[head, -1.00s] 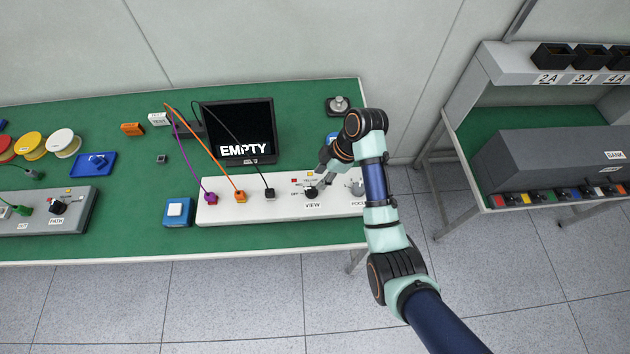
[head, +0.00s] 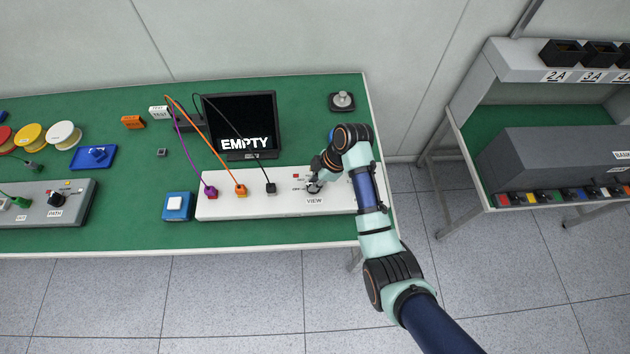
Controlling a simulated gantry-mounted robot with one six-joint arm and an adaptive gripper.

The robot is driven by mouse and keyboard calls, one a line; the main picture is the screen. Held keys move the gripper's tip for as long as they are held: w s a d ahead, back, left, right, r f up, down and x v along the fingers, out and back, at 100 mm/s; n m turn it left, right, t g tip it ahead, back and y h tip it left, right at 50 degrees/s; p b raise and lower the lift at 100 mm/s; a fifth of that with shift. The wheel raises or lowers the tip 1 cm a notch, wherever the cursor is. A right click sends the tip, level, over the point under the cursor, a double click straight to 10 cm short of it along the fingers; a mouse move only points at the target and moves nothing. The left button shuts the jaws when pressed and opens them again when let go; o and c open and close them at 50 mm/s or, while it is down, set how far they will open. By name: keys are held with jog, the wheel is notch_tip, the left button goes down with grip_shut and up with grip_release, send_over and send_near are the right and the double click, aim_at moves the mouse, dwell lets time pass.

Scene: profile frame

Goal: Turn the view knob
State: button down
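The white control panel (head: 225,207) lies along the front of the green bench. Its VIEW label (head: 314,201) shows near the panel's right half. My gripper (head: 314,187) is right above that label, at the view knob's place, and covers most or all of the knob. The fingers are too small and overlapped to tell whether they are open or shut on the knob. The monitor (head: 240,112) behind the panel reads "EMPTY".
Purple (head: 210,192), orange (head: 241,190) and black (head: 271,188) cable plugs stand in the panel left of my gripper. A blue block with a white button (head: 177,206) sits beside the panel. My arm covers the panel's right end.

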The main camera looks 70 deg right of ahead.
jog(key=shift+a+r+m+p, duration=0.15)
jog(key=shift+m+p, duration=0.25)
jog(key=shift+p, duration=0.25)
jog(key=shift+m+h+p, duration=0.3)
jog(key=shift+p, duration=0.15)
jog(key=m+p, duration=0.2)
jog(key=p, duration=0.1)
jog(key=shift+r+h, duration=0.15)
jog(key=shift+h, duration=0.25)
jog(key=m+h+p, duration=0.1)
jog(key=m+p, duration=0.2)
jog(key=shift+f+m+h+p, duration=0.2)
jog(key=shift+m+h+p, duration=0.3)
jog(key=shift+m+p, duration=0.55)
jog(key=shift+m, duration=0.25)
jog(key=shift+f, duration=0.1)
jog(key=c, duration=1.1)
grip_release()
jog(key=shift+c, duration=0.2)
